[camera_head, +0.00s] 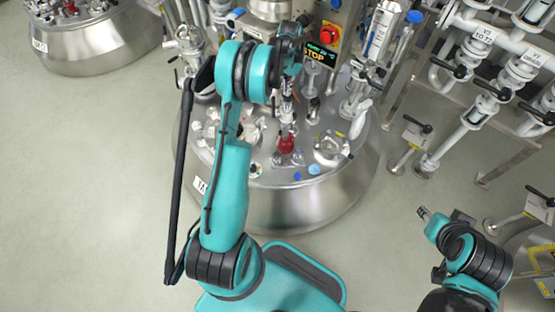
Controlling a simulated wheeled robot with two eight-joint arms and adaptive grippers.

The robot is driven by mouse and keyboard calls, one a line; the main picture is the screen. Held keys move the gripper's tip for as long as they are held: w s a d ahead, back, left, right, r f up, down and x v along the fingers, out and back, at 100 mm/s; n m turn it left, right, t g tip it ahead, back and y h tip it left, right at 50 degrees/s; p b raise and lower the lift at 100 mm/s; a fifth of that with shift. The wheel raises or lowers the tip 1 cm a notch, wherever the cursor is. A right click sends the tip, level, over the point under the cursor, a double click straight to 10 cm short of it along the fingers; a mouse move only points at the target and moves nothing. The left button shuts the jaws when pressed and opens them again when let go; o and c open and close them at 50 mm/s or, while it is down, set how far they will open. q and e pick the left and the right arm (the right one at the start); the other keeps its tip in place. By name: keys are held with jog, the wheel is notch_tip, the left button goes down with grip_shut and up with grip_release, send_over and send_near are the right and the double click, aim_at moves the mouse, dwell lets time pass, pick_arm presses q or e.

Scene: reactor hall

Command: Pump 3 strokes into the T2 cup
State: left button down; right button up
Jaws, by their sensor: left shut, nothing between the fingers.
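My left arm reaches over the lid of a steel vessel (300,208). I cannot make out the T2 cup or a pump for certain among the small parts on the lid. My left arm hides part of the lid's left side.
A control box with a red button (328,34) and a lit STOP display (318,53) stands behind the lid. Pipes with labelled valves (484,34) fill the upper right. Another steel vessel (90,45) stands at the upper left. The floor at left is clear.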

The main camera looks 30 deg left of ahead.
pick_arm(q)
jog(key=shift+r, duration=0.1)
jog(key=shift+r+p, duration=1.85)
jog(key=shift+r, duration=1)
jog(key=shift+f, duration=0.1)
jog(key=shift+f+b, duration=2.1)
jog(key=shift+f, duration=0.9)
jog(key=shift+r, duration=0.25)
jog(key=shift+r+p, duration=1.85)
jog(key=shift+r, duration=1)
